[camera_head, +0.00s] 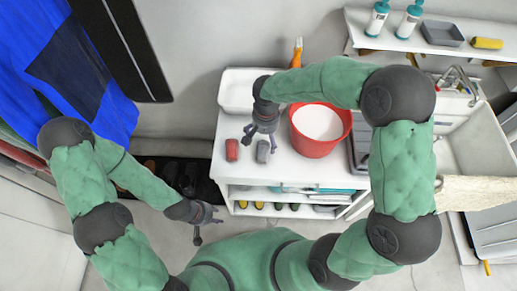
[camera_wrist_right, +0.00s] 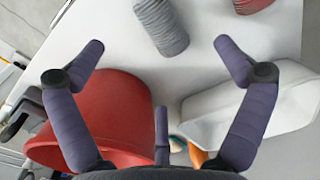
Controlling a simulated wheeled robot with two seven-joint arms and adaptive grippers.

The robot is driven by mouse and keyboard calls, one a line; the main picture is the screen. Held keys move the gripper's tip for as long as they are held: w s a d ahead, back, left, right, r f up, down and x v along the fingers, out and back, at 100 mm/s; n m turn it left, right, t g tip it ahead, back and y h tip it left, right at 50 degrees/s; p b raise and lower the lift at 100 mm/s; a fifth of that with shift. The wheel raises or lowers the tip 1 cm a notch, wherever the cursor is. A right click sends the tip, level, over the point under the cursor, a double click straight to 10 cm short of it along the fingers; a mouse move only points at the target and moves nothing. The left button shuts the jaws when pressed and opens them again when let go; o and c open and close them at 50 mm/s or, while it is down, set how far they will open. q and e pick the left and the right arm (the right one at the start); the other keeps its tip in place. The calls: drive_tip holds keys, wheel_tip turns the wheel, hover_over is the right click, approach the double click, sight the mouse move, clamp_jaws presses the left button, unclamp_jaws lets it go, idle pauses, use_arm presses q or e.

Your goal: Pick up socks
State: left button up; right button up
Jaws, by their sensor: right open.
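A grey rolled sock bundle (camera_head: 263,151) lies on the white counter, with a red rolled sock bundle (camera_head: 232,150) to its left. In the right wrist view, the grey bundle (camera_wrist_right: 162,26) is at the top centre and the red bundle (camera_wrist_right: 252,5) is cut off at the top right. My right gripper (camera_head: 260,138) is open and empty, just above and behind the grey bundle, with its fingers (camera_wrist_right: 158,50) spread apart. My left gripper (camera_head: 199,232) hangs low, in front of the counter's left side and away from the socks; its finger opening is unclear.
A red bucket (camera_head: 323,151) with white contents stands right of the grey bundle. A white basin (camera_head: 236,104) sits behind. Blue clothing (camera_head: 55,80) hangs at the left; a sink (camera_head: 455,135) is at the right. The counter's front left is clear.

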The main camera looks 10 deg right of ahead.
sight(265, 150)
wheel_tip(265, 150, down, 4)
drive_tip(key=shift+r+b, duration=0.15)
drive_tip(key=shift+b, duration=0.3)
drive_tip(key=f, duration=0.1)
drive_tip(key=f+b, duration=0.1)
drive_tip(key=f, duration=0.1)
drive_tip(key=f+b, duration=0.1)
drive_tip(key=shift+s+f, duration=0.2)
drive_tip(key=shift+s, duration=0.1)
drive_tip(key=shift+f, duration=0.4)
drive_tip(key=c, duration=1.2)
